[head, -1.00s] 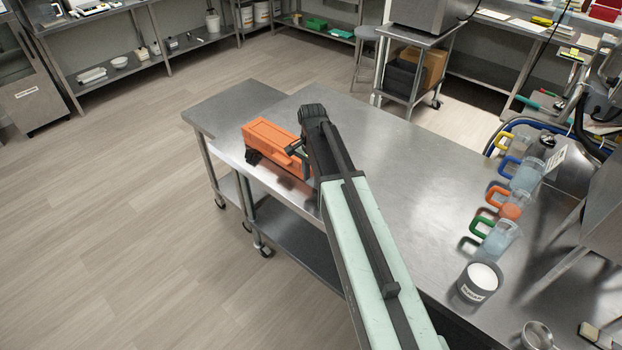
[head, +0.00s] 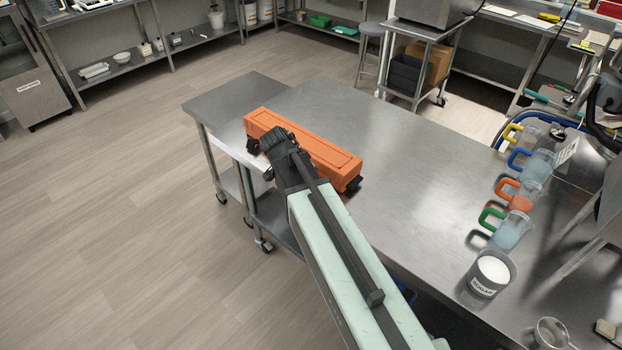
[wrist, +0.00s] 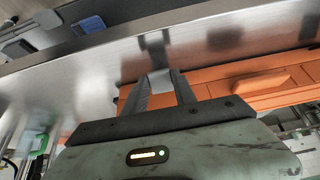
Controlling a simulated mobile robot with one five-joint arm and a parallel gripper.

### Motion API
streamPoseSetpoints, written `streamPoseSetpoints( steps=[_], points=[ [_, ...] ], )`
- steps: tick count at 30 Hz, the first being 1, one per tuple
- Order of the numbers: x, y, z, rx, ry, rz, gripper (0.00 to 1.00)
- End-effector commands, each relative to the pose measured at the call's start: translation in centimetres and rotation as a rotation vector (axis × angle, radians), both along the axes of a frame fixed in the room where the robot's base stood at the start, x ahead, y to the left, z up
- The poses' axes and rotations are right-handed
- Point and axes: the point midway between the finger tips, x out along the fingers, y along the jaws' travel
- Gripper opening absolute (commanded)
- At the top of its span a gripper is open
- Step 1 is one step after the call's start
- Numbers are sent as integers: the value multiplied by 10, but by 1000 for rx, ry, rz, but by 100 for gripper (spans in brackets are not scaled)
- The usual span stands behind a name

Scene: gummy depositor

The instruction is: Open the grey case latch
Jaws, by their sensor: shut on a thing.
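An orange case (head: 325,153) lies long and closed on the steel table, near its left front edge. It also shows in the wrist view (wrist: 262,83), behind and right of my fingers. My gripper (wrist: 160,80) is in front of the case's long side, left of its middle in the head view. Its two fingers are shut on a light grey piece, the grey latch (wrist: 160,85). The fingers hide part of the latch, and my wrist hides part of the case front in the head view.
The steel table (head: 420,150) is clear right of the case. Jugs with coloured handles (head: 512,228) and a sugar tub (head: 487,273) stand along its right side. The table's front edge is close to my arm. Open floor (head: 120,230) lies to the left.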

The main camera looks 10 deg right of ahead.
Motion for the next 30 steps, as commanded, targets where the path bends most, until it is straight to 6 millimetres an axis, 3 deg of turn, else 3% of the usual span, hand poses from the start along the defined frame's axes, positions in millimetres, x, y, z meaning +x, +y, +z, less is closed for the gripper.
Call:
streamPoseSetpoints(
  steps=[1, 12, 30],
  points=[
    [-4, 3, -13, -37, -25, 3, 0],
    [-9, 12, -31, -281, -203, 2, 0],
    [-11, 17, -34, -433, -316, 3, 0]
  ],
)
